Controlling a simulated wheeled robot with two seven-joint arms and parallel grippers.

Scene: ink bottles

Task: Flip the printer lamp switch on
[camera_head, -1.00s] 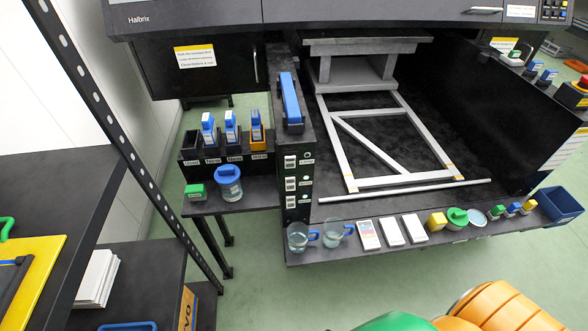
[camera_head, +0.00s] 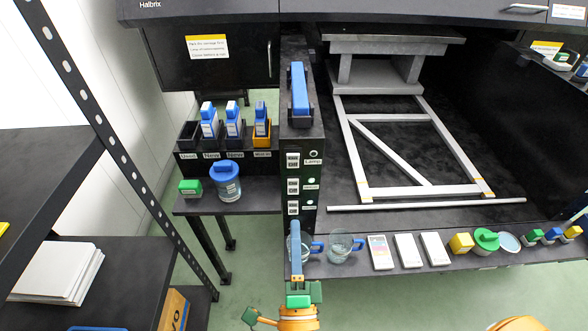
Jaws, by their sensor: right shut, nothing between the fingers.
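The printer's black switch panel (camera_head: 303,135) stands left of the open print bay. The lamp switch (camera_head: 293,160) is the top white rocker on its front, beside a "Lamp" label (camera_head: 313,162). Its on or off position is too small to tell. Two more white rockers, the middle switch (camera_head: 293,186) and the bottom switch (camera_head: 293,208), sit below it. My right gripper (camera_head: 296,232) is shut and empty, its blue fingers pointing up the picture just below the bottom switch. It appears apart from the lamp switch. My left gripper is out of view.
Glass mugs (camera_head: 340,245) stand on the front ledge; one is partly behind my right fingers. White cartons (camera_head: 407,251) and small bottles are further right. A blue-lidded jar (camera_head: 227,182) and green-capped bottle (camera_head: 190,188) are left. A shelf post (camera_head: 110,140) crosses the left side.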

